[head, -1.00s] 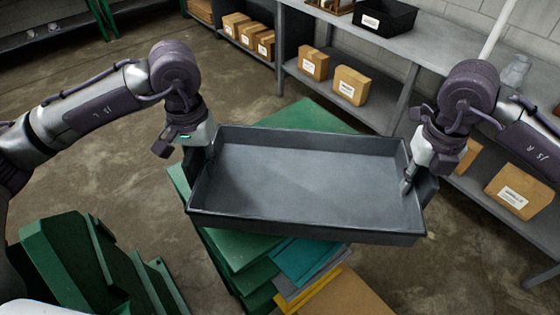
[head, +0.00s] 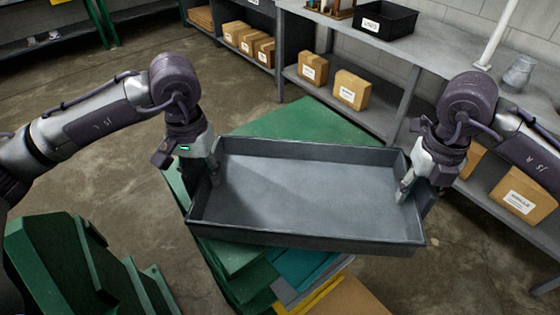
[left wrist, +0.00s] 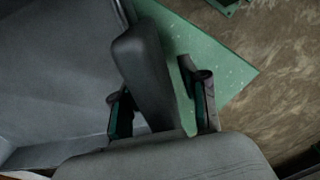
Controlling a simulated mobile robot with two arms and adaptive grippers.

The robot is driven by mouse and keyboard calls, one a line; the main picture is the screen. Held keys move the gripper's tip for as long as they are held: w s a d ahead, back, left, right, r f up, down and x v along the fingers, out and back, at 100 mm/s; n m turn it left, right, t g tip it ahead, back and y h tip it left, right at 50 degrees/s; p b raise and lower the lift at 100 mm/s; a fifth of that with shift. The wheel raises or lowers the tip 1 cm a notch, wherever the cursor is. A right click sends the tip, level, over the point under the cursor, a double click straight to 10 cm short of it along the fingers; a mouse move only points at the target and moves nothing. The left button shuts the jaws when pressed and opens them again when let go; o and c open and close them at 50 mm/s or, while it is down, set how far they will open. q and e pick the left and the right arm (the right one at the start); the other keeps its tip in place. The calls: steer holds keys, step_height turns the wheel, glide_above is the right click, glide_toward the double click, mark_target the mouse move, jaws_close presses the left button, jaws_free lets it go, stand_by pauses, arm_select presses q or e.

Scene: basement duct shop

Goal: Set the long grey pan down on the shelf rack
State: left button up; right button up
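The long grey pan (head: 310,190) is a shallow open tray and looks empty. It is held up between my two grippers, tilted in the head view, in front of and above the green stack. My left gripper (head: 208,168) grips its left end wall, one finger inside the pan. In the left wrist view the two fingers (left wrist: 163,105) straddle that wall (left wrist: 145,75); contact on the outer side is not clear. My right gripper (head: 410,188) holds the right end wall, its outer finger mostly hidden. The grey shelf rack (head: 405,45) stands behind and right, with the pan apart from it.
Cardboard boxes (head: 352,90) sit on the rack's lower shelf; a black bin (head: 385,20) and a metal jug (head: 519,73) stand on top. A green stack (head: 305,118) lies under the pan. Green metal pieces (head: 65,260) are at lower left. Bare floor (head: 110,165) shows at left.

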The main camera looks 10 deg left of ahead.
steer(key=shift+a, duration=0.1)
arm_select(q)
steer(key=shift+r, duration=0.2)
step_height(320, 180, up, 10)
steer(key=shift+r, duration=0.75)
arm_select(e)
steer(key=shift+r, duration=0.15)
step_height(320, 180, up, 12)
steer(key=shift+f, duration=0.1)
steer(key=shift+f, duration=0.1)
